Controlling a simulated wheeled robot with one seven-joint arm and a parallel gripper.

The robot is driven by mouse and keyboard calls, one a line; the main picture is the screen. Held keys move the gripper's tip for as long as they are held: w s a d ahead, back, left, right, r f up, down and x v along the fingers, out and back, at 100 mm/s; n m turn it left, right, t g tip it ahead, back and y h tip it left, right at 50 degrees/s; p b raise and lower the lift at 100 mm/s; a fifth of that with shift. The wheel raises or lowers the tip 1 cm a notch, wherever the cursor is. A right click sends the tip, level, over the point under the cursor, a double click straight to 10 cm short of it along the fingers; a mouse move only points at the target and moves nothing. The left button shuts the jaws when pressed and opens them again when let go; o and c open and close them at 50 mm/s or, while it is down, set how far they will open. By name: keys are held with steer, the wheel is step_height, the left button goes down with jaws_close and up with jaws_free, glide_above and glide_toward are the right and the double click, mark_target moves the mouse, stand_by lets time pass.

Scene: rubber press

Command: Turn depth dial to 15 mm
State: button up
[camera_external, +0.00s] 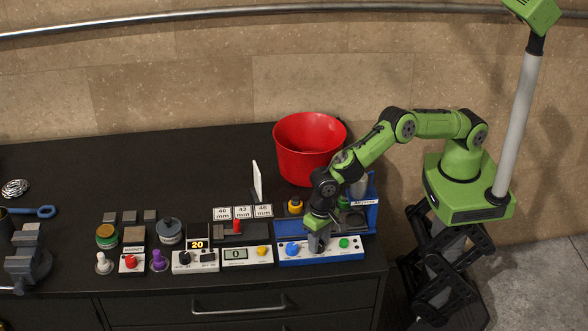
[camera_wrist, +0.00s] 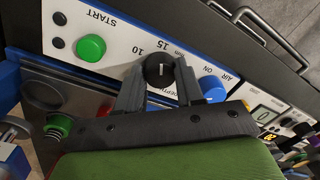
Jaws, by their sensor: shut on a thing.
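The black depth dial (camera_wrist: 159,70) sits on the white front panel (camera_wrist: 125,38) in the wrist view, with the marks 10 and 15 mm printed above it. A short white line on its face points up, roughly towards the 15, though the exact reading is hard to tell. My gripper (camera_wrist: 157,80) has its fingers on both sides of the dial and is shut on it. In the external view my gripper (camera_external: 318,243) reaches down to the blue-edged press panel (camera_external: 318,257) and hides the dial.
A green START button (camera_wrist: 91,47) and a blue AIR knob (camera_wrist: 212,89) flank the dial. A red bucket (camera_external: 310,150) stands behind the press. A digital readout box (camera_external: 236,254) and several knobs and jars fill the bench to the left.

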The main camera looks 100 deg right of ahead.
mark_target(321, 241)
steer(key=shift+m, duration=0.8)
steer(key=o, duration=1)
steer(key=shift+o, duration=0.2)
steer(key=shift+r, duration=0.1)
step_height(321, 241, up, 16)
steer(key=p, duration=0.1)
steer(key=shift+s+d+f+p, duration=0.15)
steer(key=shift+s+f+p, duration=0.05)
steer(key=shift+s+p, duration=0.2)
